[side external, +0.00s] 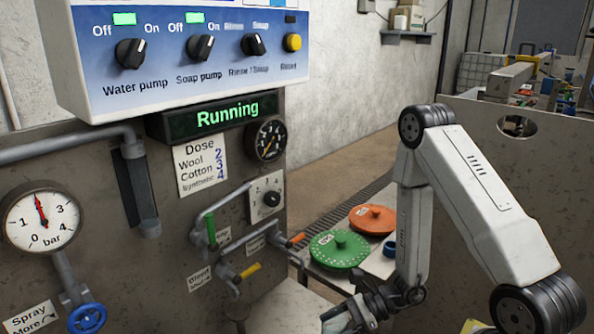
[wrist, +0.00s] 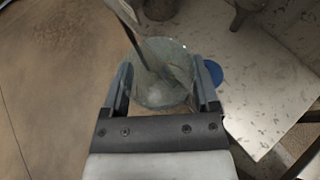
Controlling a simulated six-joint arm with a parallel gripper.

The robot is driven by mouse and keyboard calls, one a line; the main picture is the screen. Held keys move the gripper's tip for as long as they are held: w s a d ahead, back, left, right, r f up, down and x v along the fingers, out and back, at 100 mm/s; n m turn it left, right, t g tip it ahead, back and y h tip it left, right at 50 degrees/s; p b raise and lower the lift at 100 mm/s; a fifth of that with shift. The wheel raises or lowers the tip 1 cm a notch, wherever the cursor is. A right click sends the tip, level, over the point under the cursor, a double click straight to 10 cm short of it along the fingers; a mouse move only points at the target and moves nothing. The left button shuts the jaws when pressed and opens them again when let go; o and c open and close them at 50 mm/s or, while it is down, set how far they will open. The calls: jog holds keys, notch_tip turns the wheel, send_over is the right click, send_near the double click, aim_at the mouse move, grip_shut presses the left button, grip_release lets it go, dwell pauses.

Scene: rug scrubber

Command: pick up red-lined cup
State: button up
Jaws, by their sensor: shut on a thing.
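A clear, greyish round cup (wrist: 165,93) sits between the two fingers of my gripper (wrist: 162,72) in the wrist view, seen from above. My gripper is shut on it. No red lining shows on the cup in this view. A dark rod or pipe crosses over the cup from the upper left. In the side external view my gripper (side external: 362,309) is low, near the bottom edge of the picture.
A green disc (side external: 339,249) and an orange disc (side external: 372,219) lie on a bench behind my gripper. The control panel wall with pipes, valves and a pressure gauge (side external: 42,218) stands on the left. A blue round thing (wrist: 214,73) is beside the right finger.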

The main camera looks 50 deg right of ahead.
jog(key=shift+s+r, duration=0.25)
jog(key=shift+s, duration=0.35)
jog(key=shift+s+r, duration=0.25)
jog(key=shift+s, duration=0.3)
